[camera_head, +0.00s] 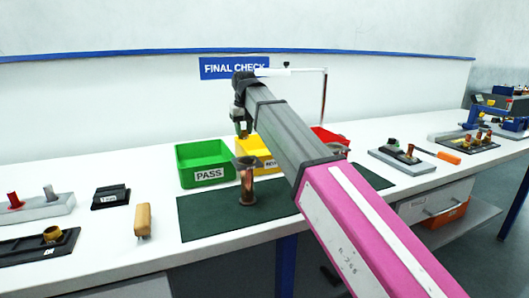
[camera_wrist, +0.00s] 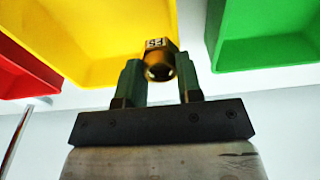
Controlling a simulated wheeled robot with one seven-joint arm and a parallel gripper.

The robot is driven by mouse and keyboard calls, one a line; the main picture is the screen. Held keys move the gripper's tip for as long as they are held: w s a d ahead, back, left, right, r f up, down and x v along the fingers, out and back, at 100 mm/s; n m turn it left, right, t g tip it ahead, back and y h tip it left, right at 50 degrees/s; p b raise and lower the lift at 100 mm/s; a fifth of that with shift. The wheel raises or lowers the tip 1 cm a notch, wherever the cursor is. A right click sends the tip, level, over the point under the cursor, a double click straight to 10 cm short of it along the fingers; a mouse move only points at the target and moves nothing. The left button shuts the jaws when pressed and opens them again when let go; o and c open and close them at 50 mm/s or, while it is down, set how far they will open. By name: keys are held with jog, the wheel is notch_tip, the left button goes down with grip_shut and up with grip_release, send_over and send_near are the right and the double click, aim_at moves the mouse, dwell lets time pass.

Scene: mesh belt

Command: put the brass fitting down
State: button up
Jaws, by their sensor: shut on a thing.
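The brass fitting (camera_wrist: 160,64) is between the two green fingers of my gripper (camera_wrist: 160,84) in the wrist view. It shows a round dark opening and a small white label with dark characters that I cannot read surely. In the head view my gripper (camera_head: 242,125) hangs in the air above the back of the green mat (camera_head: 205,220), in front of the back wall. The fitting is mostly too small to make out there. A green bin marked PASS (camera_head: 207,174) and a yellow bin (camera_head: 254,145) stand behind the mat.
A copper-coloured upright piece (camera_head: 247,186) with a grey top stands on the mat below my gripper. A red bin (camera_head: 328,138) is partly hidden by my arm. A wooden-handled tool (camera_head: 142,219) and a black block (camera_head: 110,196) lie left. The white bench between is clear.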

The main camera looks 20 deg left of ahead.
jog(key=w+d+f, duration=0.1)
jog(key=d, duration=0.1)
jog(key=w+d+f, duration=0.1)
jog(key=d+f, duration=0.1)
jog(key=w+d+f, duration=0.1)
jog(key=d, duration=0.1)
jog(key=shift+d+f, duration=0.25)
jog(key=shift+d, duration=0.1)
jog(key=shift+f, duration=2)
grip_shut()
jog(key=o, duration=1)
grip_release()
jog(key=shift+r, duration=0.1)
jog(key=shift+s+d+r, duration=0.15)
jog(key=shift+r, duration=1.8)
jog(key=shift+s+d+r, duration=0.2)
jog(key=shift+r, duration=1.75)
jog(key=shift+s+d+r, duration=0.15)
jog(key=shift+r, duration=1.8)
